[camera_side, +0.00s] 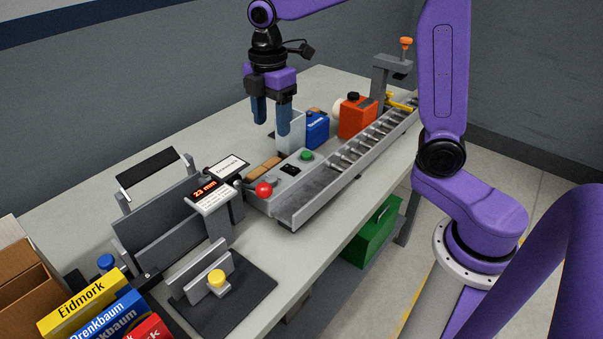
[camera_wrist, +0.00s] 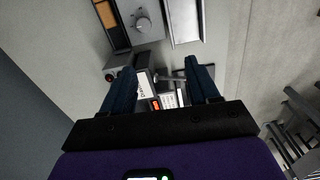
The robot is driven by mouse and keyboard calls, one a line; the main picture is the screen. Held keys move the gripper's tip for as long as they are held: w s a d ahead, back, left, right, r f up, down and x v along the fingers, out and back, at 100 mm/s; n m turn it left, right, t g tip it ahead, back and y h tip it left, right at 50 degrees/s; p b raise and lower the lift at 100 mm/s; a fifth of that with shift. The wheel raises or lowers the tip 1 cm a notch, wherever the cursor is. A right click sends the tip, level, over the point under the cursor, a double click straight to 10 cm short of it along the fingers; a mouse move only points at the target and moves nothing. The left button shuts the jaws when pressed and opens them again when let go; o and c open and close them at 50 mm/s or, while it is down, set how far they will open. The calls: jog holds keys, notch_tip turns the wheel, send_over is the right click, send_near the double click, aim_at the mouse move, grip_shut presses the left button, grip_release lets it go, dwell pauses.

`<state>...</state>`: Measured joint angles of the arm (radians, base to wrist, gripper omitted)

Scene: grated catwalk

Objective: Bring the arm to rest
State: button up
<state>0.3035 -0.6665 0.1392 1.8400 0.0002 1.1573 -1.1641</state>
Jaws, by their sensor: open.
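My gripper (camera_side: 271,117) hangs over the back part of the workbench in the side view, with its two dark blue fingers pointing down. The fingers are apart and nothing shows between them. In the wrist view the gripper (camera_wrist: 160,85) also has its fingers spread, with the bench and the labelled display far below between them. The purple arm is raised above the bench and bends down to the gripper.
A control box with a red button (camera_side: 264,189) and a green button (camera_side: 306,155) stands below. A roller conveyor (camera_side: 352,152), blue container (camera_side: 317,128) and orange container (camera_side: 357,117) lie right. A digital display (camera_side: 207,193) and boxes (camera_side: 82,303) are left. Bare bench (camera_side: 85,200) lies behind.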

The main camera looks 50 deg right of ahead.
jog(key=s+d+f+m, duration=0.1)
jog(key=s+f+m, duration=0.1)
jog(key=s, duration=1.1)
jog(key=s+d+f+m, duration=0.1)
jog(key=s+f+m, duration=0.2)
jog(key=s, duration=1.1)
jog(key=shift+f, duration=0.15)
